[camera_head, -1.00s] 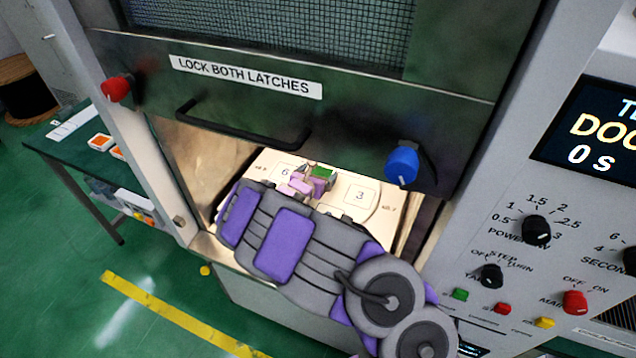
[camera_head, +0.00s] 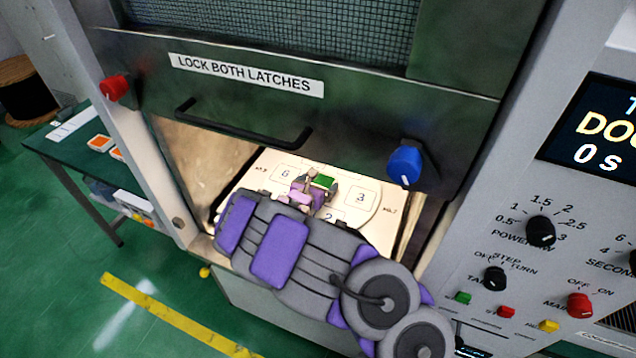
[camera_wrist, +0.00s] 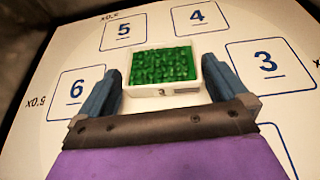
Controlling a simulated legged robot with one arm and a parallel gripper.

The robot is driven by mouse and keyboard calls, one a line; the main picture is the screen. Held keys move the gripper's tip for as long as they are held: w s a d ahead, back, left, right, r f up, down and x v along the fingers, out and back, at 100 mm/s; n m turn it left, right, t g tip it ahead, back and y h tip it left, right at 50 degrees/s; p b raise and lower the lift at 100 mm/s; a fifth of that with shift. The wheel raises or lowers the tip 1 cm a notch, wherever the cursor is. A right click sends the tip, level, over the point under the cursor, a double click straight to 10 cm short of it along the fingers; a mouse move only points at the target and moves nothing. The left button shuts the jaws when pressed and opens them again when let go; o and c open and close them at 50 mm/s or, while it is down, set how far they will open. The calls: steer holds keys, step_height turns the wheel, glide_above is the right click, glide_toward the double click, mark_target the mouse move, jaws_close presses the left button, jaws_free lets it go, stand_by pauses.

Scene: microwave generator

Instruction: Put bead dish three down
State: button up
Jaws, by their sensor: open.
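Bead dish three (camera_wrist: 162,72), a small white square dish of green beads with a 3 on its front, sits near the middle of the white numbered plate (camera_wrist: 70,45), between the marked squares. In the head view its green beads (camera_head: 322,181) show inside the open chamber, just beyond my gripper (camera_head: 308,192). In the wrist view my gripper (camera_wrist: 160,88) is open, with one blue-grey finger on each side of the dish and narrow gaps. The dish looks level; its underside is hidden, so I cannot be sure it touches the plate.
The raised door (camera_head: 300,88) with its black handle (camera_head: 243,128) hangs close above my arm. Chamber walls (camera_head: 195,165) bound both sides. Marked squares 3 (camera_wrist: 268,62), 4 (camera_wrist: 198,17), 5 (camera_wrist: 123,32) and 6 (camera_wrist: 77,90) look empty.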

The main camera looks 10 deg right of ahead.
steer(key=p+v, duration=0.2)
steer(key=v, duration=0.8)
steer(key=shift+s+a+r, duration=0.1)
steer(key=shift+s+r, duration=0.1)
steer(key=shift+s, duration=0.1)
